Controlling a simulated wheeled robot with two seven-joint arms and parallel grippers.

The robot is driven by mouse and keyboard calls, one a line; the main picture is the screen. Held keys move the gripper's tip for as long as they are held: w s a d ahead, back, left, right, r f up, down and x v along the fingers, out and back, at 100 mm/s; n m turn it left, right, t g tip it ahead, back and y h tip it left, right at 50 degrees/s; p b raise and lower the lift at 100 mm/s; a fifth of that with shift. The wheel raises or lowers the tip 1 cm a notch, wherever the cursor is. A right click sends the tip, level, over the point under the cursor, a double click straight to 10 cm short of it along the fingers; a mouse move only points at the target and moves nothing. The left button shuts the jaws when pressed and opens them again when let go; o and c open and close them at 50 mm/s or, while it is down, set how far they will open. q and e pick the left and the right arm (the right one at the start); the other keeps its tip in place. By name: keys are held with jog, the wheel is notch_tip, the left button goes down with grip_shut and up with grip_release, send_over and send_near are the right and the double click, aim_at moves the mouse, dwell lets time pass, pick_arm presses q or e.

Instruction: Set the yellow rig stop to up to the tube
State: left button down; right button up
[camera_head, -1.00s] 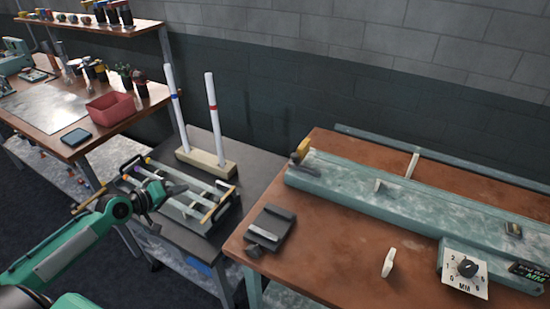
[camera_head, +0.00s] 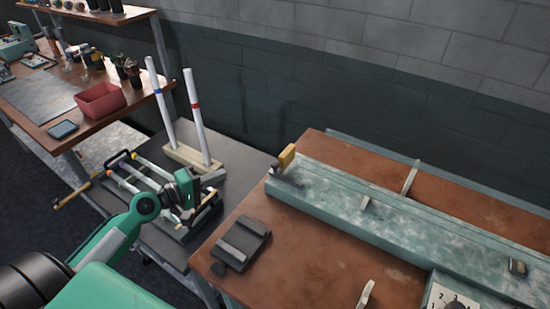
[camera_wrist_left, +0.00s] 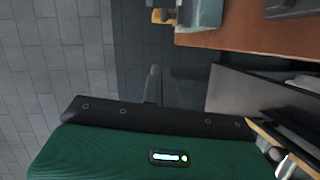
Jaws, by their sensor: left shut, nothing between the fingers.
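The yellow rig stop (camera_head: 287,157) is a small upright block at the left end of the long teal rig (camera_head: 330,200). A small yellow piece at the top of the left wrist view looks like the same stop (camera_wrist_left: 160,16). My left gripper (camera_head: 216,177) is shut and empty over the dark cart, left of the stop and well apart from it. Thin glass tubes (camera_head: 131,172) lie in a rack on the cart, partly hidden by my left arm. No tube can be made out on the rig. My right gripper is out of view.
Two white rods (camera_head: 197,115) stand in a wooden block (camera_head: 185,155) behind my left gripper. A dark grey device (camera_head: 241,243) sits near the brown table's left edge (camera_head: 207,240). A cut-off dial plate (camera_head: 452,298) is at the lower right. The brown tabletop front is mostly clear.

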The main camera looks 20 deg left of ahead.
pick_arm(q)
jog(key=p, duration=0.4)
send_near(282, 160)
jog(key=w+a, duration=0.3)
jog(key=a, duration=0.1)
jog(key=d, duration=0.1)
jog(key=d+f+p, duration=0.1)
jog(key=w+d+p, duration=0.1)
jog(key=shift+w+d+f, duration=0.1)
jog(key=shift+d+f, duration=0.05)
jog(key=shift+d, duration=0.2)
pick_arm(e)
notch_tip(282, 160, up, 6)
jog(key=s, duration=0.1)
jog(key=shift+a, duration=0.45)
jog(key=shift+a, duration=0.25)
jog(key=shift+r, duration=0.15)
